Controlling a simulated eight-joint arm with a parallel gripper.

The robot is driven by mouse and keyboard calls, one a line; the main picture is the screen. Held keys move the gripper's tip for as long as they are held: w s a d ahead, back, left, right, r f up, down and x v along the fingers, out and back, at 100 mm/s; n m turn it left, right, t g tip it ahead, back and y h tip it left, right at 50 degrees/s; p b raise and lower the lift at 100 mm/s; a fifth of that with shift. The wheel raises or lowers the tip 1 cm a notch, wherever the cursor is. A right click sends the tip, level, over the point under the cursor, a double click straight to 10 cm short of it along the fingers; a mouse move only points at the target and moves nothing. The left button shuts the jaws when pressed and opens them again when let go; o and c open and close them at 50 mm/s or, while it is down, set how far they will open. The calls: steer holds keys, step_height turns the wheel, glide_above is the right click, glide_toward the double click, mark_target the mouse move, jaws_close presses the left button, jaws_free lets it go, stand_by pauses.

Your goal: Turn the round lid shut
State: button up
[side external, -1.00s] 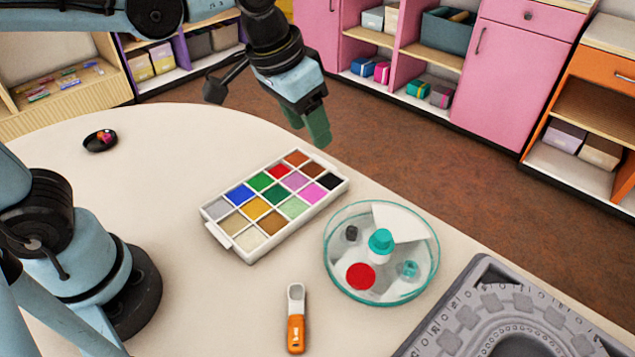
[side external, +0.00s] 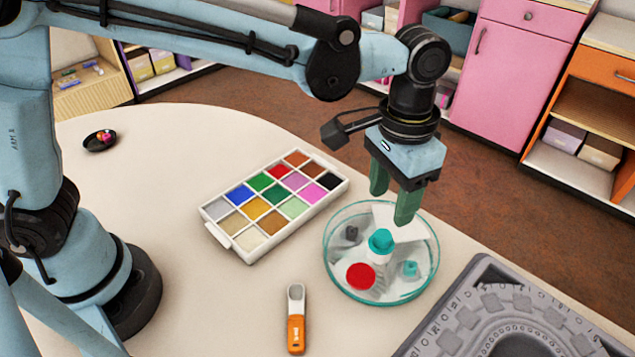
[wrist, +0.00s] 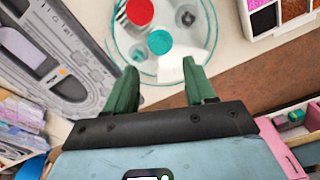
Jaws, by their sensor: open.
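A clear round dish with a teal rim (side external: 331,268) stands on the table and also shows in the wrist view (wrist: 112,48). Inside it is a white bottle with a round teal lid (side external: 381,240), which shows from above in the wrist view (wrist: 160,42). A red round disc (side external: 361,276) is beside it in the dish. I cannot tell whether the teal lid is tight. My gripper (side external: 392,205) is open and empty, its green fingers pointing down above the dish's far side. In the wrist view the fingers (wrist: 160,75) are apart, with the teal lid ahead between their lines.
The dish also holds a small dark piece (side external: 351,233), a small teal piece (side external: 410,269) and a white sheet. A bead tray (side external: 236,243) lies to the left. An orange-handled scoop (side external: 296,330) lies in front. A grey board (side external: 455,315) is at right. The table's left part is mostly clear.

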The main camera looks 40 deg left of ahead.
mark_target(384, 234)
step_height(384, 234, down, 8)
steer(key=shift+r, duration=0.15)
steer(key=shift+c, duration=0.5)
jaws_close()
